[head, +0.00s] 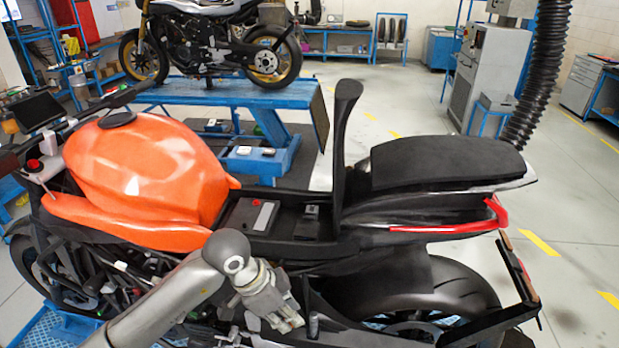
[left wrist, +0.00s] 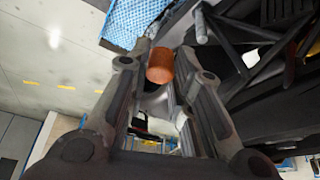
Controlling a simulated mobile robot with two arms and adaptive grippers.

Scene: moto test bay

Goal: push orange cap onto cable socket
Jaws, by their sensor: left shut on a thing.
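My left gripper (head: 288,318) reaches in from the lower left, beside the motorcycle's frame below the open seat. In the left wrist view its two fingers (left wrist: 163,60) are closed around the orange cap (left wrist: 160,66), a small cylinder held near the fingertips. I cannot make out the cap in the head view, where the gripper hides it. I cannot pick out the cable socket for certain in either view. My right gripper is not in view.
The motorcycle has an orange tank (head: 150,175), a raised seat flap (head: 343,130), a black tail seat (head: 440,165) and a rear wheel (head: 400,285) close by. Black frame tubes (left wrist: 265,50) crowd the wrist view's right side. A second motorcycle (head: 205,45) stands on a blue lift behind.

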